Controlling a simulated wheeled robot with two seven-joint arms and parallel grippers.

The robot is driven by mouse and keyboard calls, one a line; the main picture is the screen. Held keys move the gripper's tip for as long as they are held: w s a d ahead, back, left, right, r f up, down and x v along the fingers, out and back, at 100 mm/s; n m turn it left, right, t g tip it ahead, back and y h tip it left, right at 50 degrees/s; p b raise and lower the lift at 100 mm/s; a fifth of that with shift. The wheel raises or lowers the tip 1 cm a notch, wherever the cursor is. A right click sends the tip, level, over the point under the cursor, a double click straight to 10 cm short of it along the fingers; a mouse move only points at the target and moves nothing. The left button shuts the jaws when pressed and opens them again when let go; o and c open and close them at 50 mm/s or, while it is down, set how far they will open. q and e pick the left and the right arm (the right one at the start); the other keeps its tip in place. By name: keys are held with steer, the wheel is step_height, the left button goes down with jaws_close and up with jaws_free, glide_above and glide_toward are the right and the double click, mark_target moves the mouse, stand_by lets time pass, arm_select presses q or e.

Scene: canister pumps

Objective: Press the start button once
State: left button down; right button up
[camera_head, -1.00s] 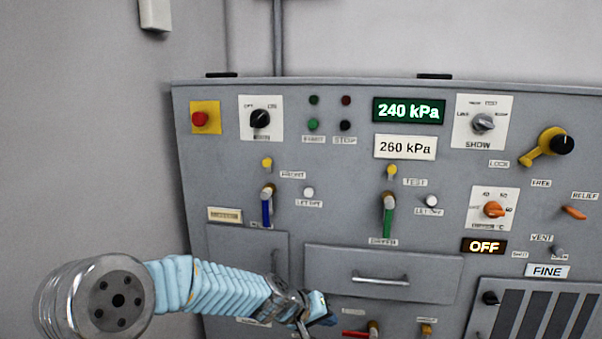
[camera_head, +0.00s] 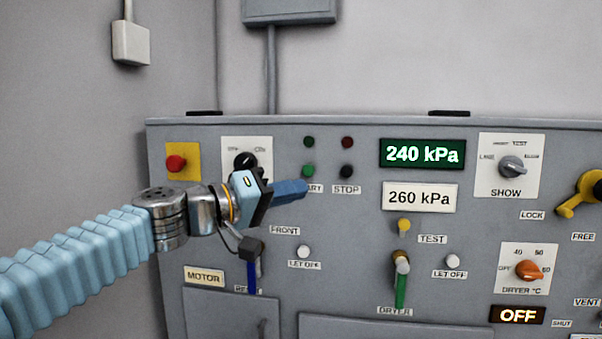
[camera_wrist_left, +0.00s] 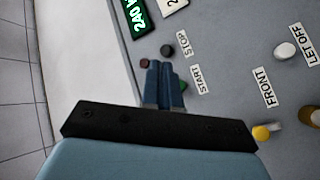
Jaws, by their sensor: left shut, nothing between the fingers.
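The green start button (camera_head: 308,171) sits on the grey panel above a label partly covered by my gripper, of which "ART" shows. My left gripper (camera_head: 303,187) is shut and empty, its blue fingertips just below the button in the head view. I cannot tell how far the tips stand from the panel. In the left wrist view my shut fingers (camera_wrist_left: 161,68) point at the panel and mostly hide the start button (camera_wrist_left: 183,86), whose green edge shows beside the START label. My right gripper is in neither view.
The black stop button (camera_head: 346,171) is right of the start button. A dark green lamp (camera_head: 309,142) and a dark red lamp (camera_head: 347,142) sit above. A black selector knob (camera_head: 245,161) is behind my gripper, and a red button (camera_head: 176,163) on yellow is further left. A display (camera_head: 422,154) reads 240 kPa.

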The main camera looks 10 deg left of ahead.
mark_target(308, 170)
arm_select(q)
steer(key=shift+s+a+r, duration=0.15)
steer(key=shift+s+r, duration=0.05)
steer(key=shift+r, duration=0.35)
steer(key=shift+w, duration=0.1)
steer(key=shift+w+p, duration=1.9)
steer(key=shift+w, duration=2.45)
steer(key=shift+w, duration=0.4)
